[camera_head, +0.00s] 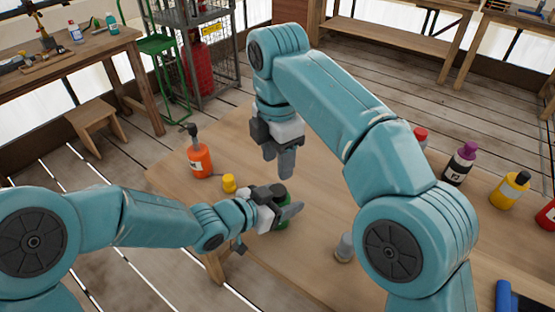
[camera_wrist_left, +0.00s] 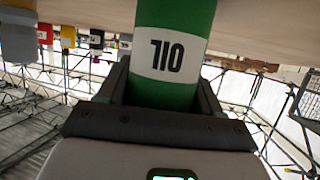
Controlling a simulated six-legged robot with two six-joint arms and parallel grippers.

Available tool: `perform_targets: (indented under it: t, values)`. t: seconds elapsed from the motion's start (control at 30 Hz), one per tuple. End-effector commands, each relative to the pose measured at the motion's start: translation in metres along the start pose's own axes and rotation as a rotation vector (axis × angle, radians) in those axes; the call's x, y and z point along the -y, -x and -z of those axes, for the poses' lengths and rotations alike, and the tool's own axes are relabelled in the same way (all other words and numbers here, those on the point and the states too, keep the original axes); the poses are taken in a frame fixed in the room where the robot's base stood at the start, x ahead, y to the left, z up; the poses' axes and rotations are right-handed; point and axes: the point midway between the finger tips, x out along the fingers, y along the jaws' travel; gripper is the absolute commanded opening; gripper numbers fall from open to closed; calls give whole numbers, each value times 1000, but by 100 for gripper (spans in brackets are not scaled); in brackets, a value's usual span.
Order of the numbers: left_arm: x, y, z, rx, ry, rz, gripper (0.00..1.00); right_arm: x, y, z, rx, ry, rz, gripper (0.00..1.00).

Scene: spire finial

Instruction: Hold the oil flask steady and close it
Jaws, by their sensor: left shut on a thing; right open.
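The green oil flask (camera_head: 284,225) stands on the wooden table, mostly hidden behind my left gripper in the head view. In the left wrist view the green flask (camera_wrist_left: 172,92), with a white band reading OIL upside down, sits between the fingers. My left gripper (camera_head: 288,212) is shut on the flask's body. A small yellow cap (camera_head: 229,183) rests on the table to the left of the flask. My right gripper (camera_head: 280,164) is open, pointing down above the table, beyond the flask and apart from it. The flask's mouth is hidden.
An orange bottle with a dark pump top (camera_head: 200,160) stands at the table's left. A grey-topped bottle (camera_head: 345,246) is near my right arm. A black bottle with a purple cap (camera_head: 460,163), a yellow bottle (camera_head: 509,190) and red bottles stand at right.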

Motion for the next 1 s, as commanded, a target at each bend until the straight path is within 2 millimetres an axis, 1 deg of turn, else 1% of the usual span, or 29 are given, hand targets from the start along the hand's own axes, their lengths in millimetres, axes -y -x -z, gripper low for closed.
perform_targets:
  t: [0.07, 0.17, 0.4, 0.5, 0.6, 0.73, 0.97, 1.0]
  values:
    - [0, 0, 0, -1, 0, 0, 0, 0, -3, 0, 0, 0, 1, 50]
    - [0, 0, 0, -1, 0, 0, 0, 0, -13, -1, 0, -1, 3, 50]
    - [0, 0, 0, -1, 0, 0, 0, 1, -52, 0, 0, 0, 3, 50]
    - [0, 0, 0, -1, 0, 0, 0, 0, -65, 0, 0, -1, 3, 50]
    - [0, 0, 0, -1, 0, 0, 0, 0, -74, 0, 0, 0, 2, 50]
    - [0, 0, 0, -1, 0, 0, 0, 0, -79, 0, 0, 0, 0, 50]
    - [0, 0, 0, -1, 0, 0, 0, 0, -80, 0, 0, 0, -1, 50]
    - [0, 0, 0, -1, 0, 0, 0, 0, -80, 0, 0, 0, -1, 47]
